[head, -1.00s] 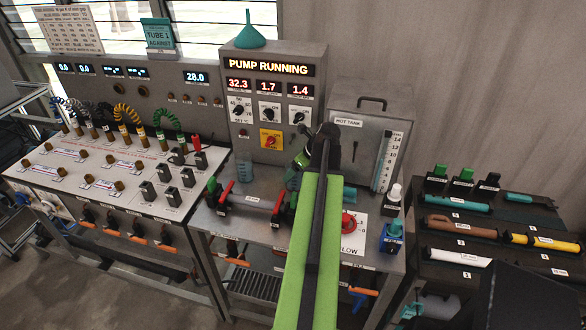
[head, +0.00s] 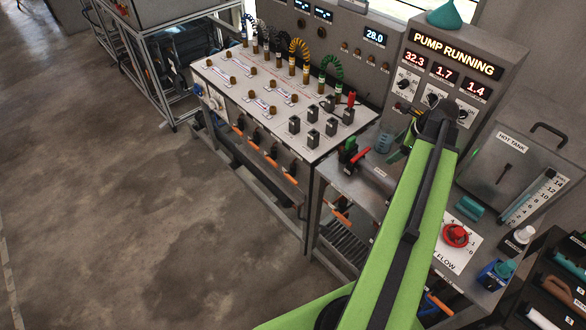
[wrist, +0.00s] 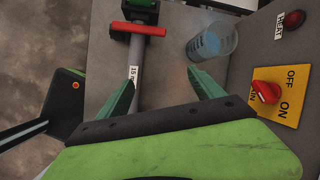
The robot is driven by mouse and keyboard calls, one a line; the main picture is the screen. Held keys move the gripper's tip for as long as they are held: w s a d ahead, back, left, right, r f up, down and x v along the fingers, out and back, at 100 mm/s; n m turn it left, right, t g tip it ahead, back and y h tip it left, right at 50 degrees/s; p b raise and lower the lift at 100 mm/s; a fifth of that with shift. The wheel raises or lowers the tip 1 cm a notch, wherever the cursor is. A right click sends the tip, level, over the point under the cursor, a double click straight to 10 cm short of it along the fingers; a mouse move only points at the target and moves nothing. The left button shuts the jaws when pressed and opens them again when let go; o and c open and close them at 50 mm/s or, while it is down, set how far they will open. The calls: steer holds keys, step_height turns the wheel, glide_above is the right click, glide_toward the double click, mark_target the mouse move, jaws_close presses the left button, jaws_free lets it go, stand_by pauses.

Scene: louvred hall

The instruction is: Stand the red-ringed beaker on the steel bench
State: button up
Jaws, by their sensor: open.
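A clear beaker with bluish contents (wrist: 212,42) shows at the upper right of the wrist view, and in the head view (head: 384,142) beside my arm. I cannot make out a red ring on it. It rests on the grey steel bench (wrist: 175,65), by the pump panel; the bench also shows in the head view (head: 340,182). My gripper (wrist: 162,88) is open, with its two green fingers apart and nothing held between them. The beaker is beyond the right fingertip, not between the fingers. My arm hides part of the bench in the head view.
A red-handled valve on a pipe (wrist: 138,30) lies left of the beaker. The yellow switch plate (wrist: 277,95) is at the right. A white-topped test bench (head: 275,95) stands left, a hot tank (head: 525,165) right. Floor (head: 150,200) at left is clear.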

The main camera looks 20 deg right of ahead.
steer(key=w+a+n+g, duration=0.1)
steer(key=w+a+n, duration=0.25)
steer(key=a, duration=0.45)
steer(key=w+a+f+n+g, duration=0.1)
steer(key=w+a+n, duration=0.2)
steer(key=a+n, duration=0.3)
steer(key=w+a+n+g, duration=0.1)
steer(key=w+a+n, duration=0.25)
steer(key=a, duration=0.55)
steer(key=a+f+n+g+h+b, duration=0.1)
steer(key=a+f+n+b, duration=0.2)
steer(key=a+n, duration=1.2)
steer(key=s+a+f, duration=0.1)
steer(key=a, duration=0.5)
steer(key=shift+a, duration=0.4)
steer(key=shift+r, duration=0.3)
steer(key=shift+c, duration=0.5)
